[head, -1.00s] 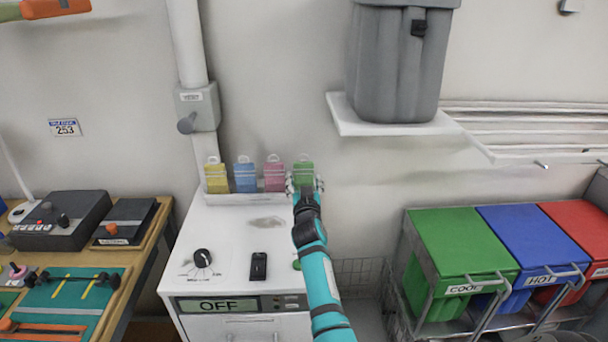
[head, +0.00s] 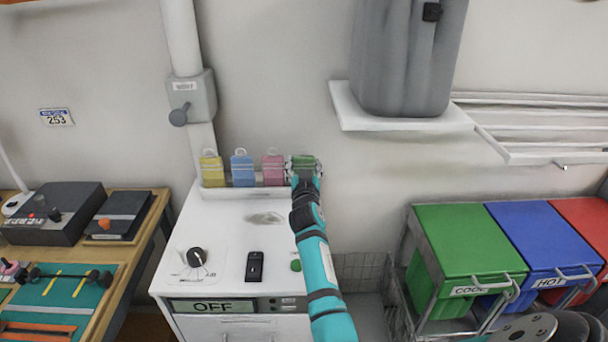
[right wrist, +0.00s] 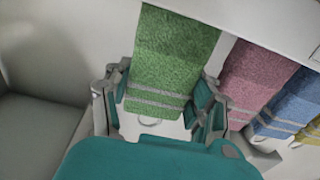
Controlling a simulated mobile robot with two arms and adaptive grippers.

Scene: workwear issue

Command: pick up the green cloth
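The green cloth (head: 306,160) hangs at the right end of a row of cloths at the back of the white machine. My right gripper (head: 304,174) is in front of its lower part and hides some of it. In the right wrist view the green cloth (right wrist: 170,62), with pale stripes and a white tab, lies between the spread fingers of my right gripper (right wrist: 163,92). One finger is on each side of it, and the gripper looks open. I cannot tell whether either finger touches the cloth. My left gripper is not in view.
A pink cloth (head: 273,170) hangs close beside the green one, then a blue cloth (head: 243,171) and a yellow cloth (head: 212,171). The white machine (head: 226,238) has a knob and an OFF display. A grey bin (head: 408,60) stands on a shelf (head: 400,120) above right.

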